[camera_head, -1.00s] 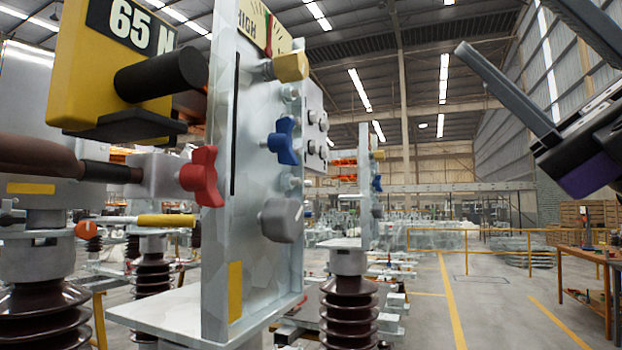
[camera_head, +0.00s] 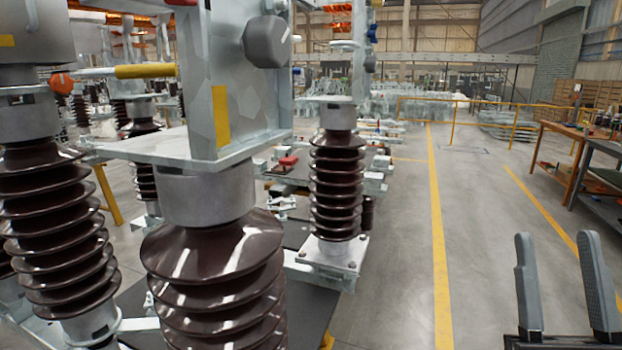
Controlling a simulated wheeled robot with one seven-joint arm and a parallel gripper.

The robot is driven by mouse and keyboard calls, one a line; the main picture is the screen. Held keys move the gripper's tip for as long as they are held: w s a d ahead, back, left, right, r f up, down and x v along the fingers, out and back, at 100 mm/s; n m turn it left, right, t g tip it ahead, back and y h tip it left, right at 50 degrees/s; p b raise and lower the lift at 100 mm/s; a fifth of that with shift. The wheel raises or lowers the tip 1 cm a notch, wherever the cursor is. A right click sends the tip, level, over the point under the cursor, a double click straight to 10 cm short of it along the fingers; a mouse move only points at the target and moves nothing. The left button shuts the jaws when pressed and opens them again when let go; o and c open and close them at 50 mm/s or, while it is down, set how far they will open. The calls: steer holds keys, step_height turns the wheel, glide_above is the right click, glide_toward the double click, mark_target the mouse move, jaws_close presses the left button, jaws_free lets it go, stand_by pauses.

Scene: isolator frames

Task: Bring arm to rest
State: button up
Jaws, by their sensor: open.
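My gripper (camera_head: 562,286) is at the lower right of the head view. Its two grey fingers point up and stand apart with nothing between them. It is over the grey floor, to the right of the yellow floor line and well clear of the isolator frame. The rest of my arm is out of view below. The nearest isolator frame has a galvanized upright plate (camera_head: 238,85) with a grey knob (camera_head: 266,42), standing on a brown ribbed insulator (camera_head: 215,275).
Another brown insulator (camera_head: 337,185) stands behind, and one more (camera_head: 55,215) at the left. A workbench (camera_head: 560,145) and a dark table (camera_head: 598,180) stand at the right. Yellow railings (camera_head: 475,104) cross the back. The floor aisle (camera_head: 480,230) is clear.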

steer(key=s+a+f+m+g, duration=0.2)
steer(key=s+f+g, duration=0.45)
steer(key=f, duration=0.65)
steer(key=s+a+f+m+g, duration=0.1)
steer(key=s+a+f+g, duration=0.2)
steer(key=s+f, duration=0.8)
steer(key=s+a+f+n+g+y, duration=0.1)
steer(key=s+f+g, duration=0.3)
steer(key=s+f, duration=0.5)
steer(key=shift+s+a+y, duration=0.3)
steer(key=shift+a+y, duration=0.1)
steer(key=shift+y, duration=0.4)
